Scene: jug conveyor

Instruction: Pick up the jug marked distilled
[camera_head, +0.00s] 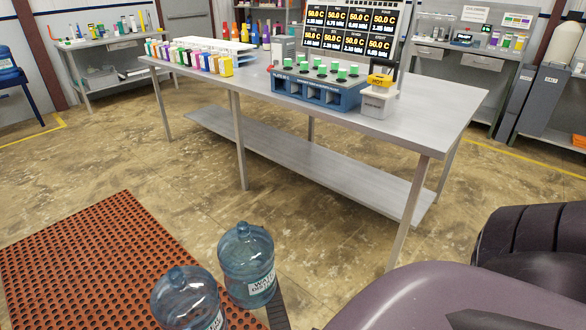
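Two clear blue water jugs stand upright at the bottom of the head view. The farther jug (247,262) has a white label on which I can read "WATER" and the start of a second line, "DIS"; the rest of that line is hard to read. The nearer jug (183,296) is cut by the bottom edge, and only a corner of its white label shows, too little to read. The two jugs stand close together. Neither gripper is in view. A large purple part of my arm fills the lower right.
A dark narrow strip (277,306) runs beside the farther jug. A red-brown perforated mat (100,262) lies on the left. A long metal table (420,128) with bottles and a blue heater block (318,92) stands beyond. Bare floor lies between.

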